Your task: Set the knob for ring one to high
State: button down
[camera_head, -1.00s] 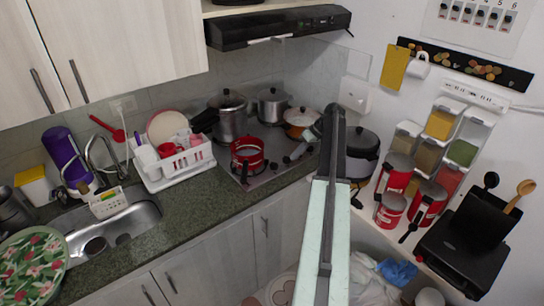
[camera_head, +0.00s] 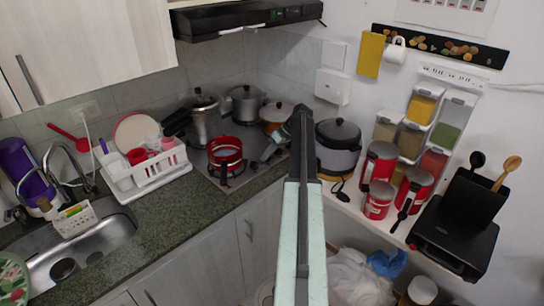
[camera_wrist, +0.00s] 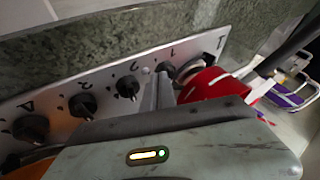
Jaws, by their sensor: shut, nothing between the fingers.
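In the wrist view a pale metal panel (camera_wrist: 100,75) carries a slanting row of black knobs, with dark numerals and marks beside them. The knobs at the left (camera_wrist: 30,128), next to it (camera_wrist: 82,104) and in the middle (camera_wrist: 127,87) show clearly. A further knob (camera_wrist: 166,68) toward the right end is partly hidden by my gripper (camera_wrist: 158,90), whose fingers are shut and empty beside it. Contact and that knob's setting cannot be told.
A red pot (camera_head: 225,151) stands just left of my gripper. A large pot (camera_head: 207,121) and an orange pan (camera_head: 274,116) stand behind. A dark-lidded cooker (camera_head: 338,150) is close on the right. In the wrist view a red object (camera_wrist: 212,86) sits right of the fingers.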

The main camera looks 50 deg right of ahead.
aim_at(254, 164)
jog(key=shift+b+x, duration=0.45)
jog(key=shift+x, duration=0.75)
jog(key=shift+r, duration=0.1)
jog(key=shift+a, duration=0.1)
